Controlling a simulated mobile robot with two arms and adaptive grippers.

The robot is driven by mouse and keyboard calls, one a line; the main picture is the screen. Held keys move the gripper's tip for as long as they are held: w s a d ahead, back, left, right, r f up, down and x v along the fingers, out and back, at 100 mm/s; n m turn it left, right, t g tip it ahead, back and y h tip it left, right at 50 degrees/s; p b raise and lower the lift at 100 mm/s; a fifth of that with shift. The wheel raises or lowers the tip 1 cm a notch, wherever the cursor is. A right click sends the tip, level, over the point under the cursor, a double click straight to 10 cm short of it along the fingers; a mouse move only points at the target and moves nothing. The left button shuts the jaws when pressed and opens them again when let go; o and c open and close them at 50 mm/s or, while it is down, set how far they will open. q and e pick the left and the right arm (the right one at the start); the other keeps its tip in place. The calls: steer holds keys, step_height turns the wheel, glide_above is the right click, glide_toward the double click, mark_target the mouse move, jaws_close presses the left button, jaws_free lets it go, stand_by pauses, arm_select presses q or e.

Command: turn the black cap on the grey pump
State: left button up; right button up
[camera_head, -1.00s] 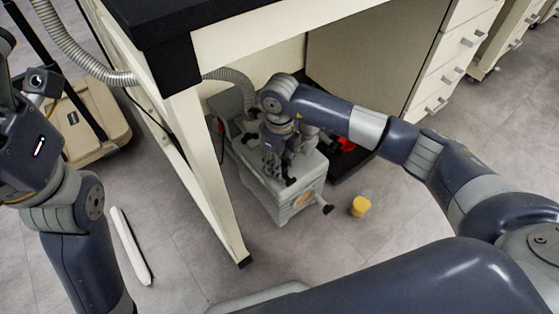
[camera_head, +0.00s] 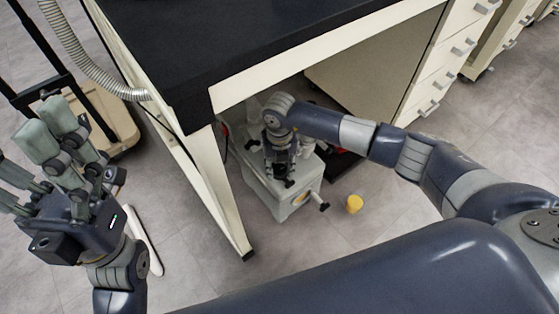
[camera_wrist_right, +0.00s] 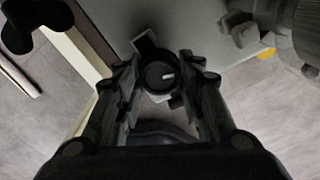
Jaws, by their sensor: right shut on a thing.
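The grey pump (camera_head: 257,185) stands on the floor under the bench. My right gripper (camera_head: 280,172) reaches down over its top and hides part of it. In the right wrist view, the round black cap (camera_wrist_right: 158,76) with a small light mark sits between the fingertips of my right gripper (camera_wrist_right: 160,74), which is shut on it. The pump's pale top surface (camera_wrist_right: 190,25) lies beyond. My left gripper (camera_head: 42,145) is raised at the left of the head view, away from the pump, with its fingers spread and nothing visible in them.
The black-topped bench (camera_head: 250,45) overhangs the pump, and its pale leg (camera_head: 225,195) stands close at the left. A yellow object (camera_head: 354,204) lies on the floor to the right. A ribbed hose (camera_head: 88,65) hangs at upper left. A white bar (camera_head: 150,240) lies on the floor.

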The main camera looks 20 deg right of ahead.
mark_target(280, 169)
steer(key=shift+m+p, duration=0.6)
steer(key=shift+m, duration=0.3)
steer(key=o, duration=1.1)
steer(key=shift+c, duration=0.2)
step_height(280, 169, up, 12)
